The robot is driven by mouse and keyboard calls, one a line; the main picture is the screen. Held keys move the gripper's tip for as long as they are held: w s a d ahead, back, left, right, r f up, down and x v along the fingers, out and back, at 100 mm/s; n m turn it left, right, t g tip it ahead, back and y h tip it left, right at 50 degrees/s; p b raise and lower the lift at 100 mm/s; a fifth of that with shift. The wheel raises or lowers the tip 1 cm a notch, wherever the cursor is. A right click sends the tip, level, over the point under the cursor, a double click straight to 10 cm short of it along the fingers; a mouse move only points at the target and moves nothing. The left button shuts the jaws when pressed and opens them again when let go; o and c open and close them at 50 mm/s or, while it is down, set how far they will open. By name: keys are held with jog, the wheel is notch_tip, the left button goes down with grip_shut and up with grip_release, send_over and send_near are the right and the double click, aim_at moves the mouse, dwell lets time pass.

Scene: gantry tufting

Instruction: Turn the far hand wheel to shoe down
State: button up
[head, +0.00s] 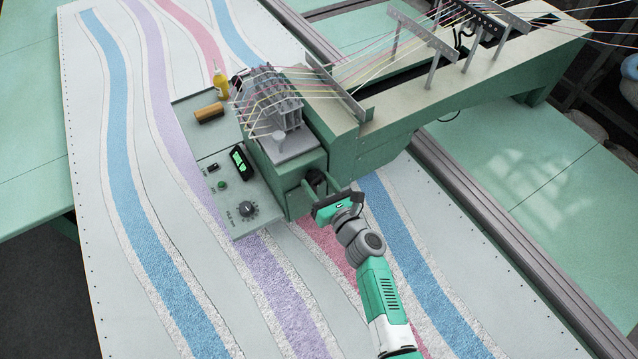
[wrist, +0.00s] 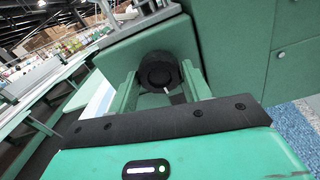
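A dark round hand wheel (wrist: 158,72) with a pale mark on its lower rim sits on the green machine head, centred ahead in the wrist view. In the head view the wheel (head: 316,178) is a small dark knob low on the head's front right side. My gripper (wrist: 162,85) faces it, one green finger on each side of the wheel. In the head view my gripper (head: 322,186) reaches the head from the lower right. The fingers stand wide apart; whether they touch the rim is not clear. Part of the wheel's lower side is hidden.
A panel (head: 240,222) left of the head carries a dial (head: 248,209), a green button (head: 222,185) and a lit display (head: 240,162). Threads run above the gantry beam (head: 370,120); striped carpet (head: 130,200) lies below.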

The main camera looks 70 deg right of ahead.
jog(key=c, duration=0.5)
jog(key=shift+c, duration=0.2)
jog(key=shift+f+n+b, duration=0.2)
jog(key=shift+n+b, duration=0.8)
jog(key=n+b, duration=0.3)
jog(key=n, duration=0.1)
jog(key=shift+n, duration=0.3)
jog(key=n+b, duration=0.4)
jog(key=n, duration=0.1)
jog(key=n+b, duration=0.3)
jog(key=n, duration=0.2)
jog(key=shift+r, duration=0.2)
jog(key=shift+n+b, duration=0.3)
jog(key=shift+n, duration=0.1)
